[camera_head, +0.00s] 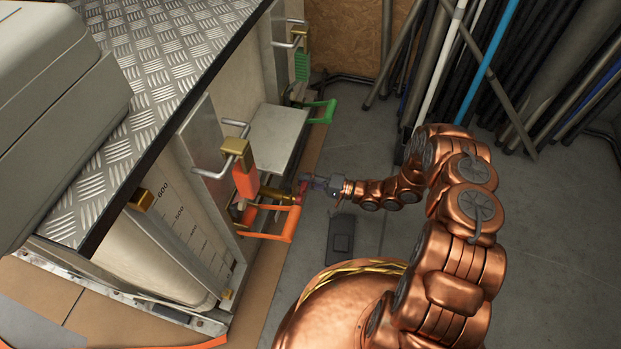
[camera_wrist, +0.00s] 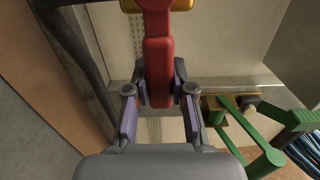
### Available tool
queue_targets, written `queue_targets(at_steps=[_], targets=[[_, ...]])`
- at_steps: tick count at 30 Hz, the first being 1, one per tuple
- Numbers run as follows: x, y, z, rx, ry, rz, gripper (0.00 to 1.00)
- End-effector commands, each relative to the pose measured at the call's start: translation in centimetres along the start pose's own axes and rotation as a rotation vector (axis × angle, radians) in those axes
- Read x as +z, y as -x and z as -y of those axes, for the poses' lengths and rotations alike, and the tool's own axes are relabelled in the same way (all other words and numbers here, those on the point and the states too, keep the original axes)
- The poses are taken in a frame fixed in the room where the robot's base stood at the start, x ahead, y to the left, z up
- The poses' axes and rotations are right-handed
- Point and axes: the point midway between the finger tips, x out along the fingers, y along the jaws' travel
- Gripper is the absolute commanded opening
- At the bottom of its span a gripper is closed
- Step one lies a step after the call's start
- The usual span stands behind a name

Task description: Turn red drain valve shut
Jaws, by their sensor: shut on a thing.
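The red drain valve handle (camera_wrist: 157,62) is a long red lever that hangs from the top of the wrist view, with a brass part (camera_wrist: 185,5) at its upper end. My gripper (camera_wrist: 160,88) has its two fingers on either side of the lever's lower end and is shut on it. In the head view my gripper (camera_head: 307,184) reaches in from the right to the tank's side, low down. Only a small bit of the red handle (camera_head: 302,188) shows there, beside the brass valve body (camera_head: 279,194). My fingers hide part of it.
An orange frame (camera_head: 291,224) juts out just below my gripper. A green frame (camera_head: 327,112) stands farther back, and green bars (camera_wrist: 268,150) show at the wrist view's right. Loose pipes (camera_head: 478,60) lean at the back. The grey floor to the right is partly free.

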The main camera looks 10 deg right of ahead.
Motion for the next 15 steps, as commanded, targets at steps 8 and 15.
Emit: queue_targets(at_steps=[8,15], targets=[[0.17,-0.3,-0.14,0.001,-0.014,0.005,0.0],[0.18,-0.3,-0.15,0.002,-0.014,0.005,0.26]])
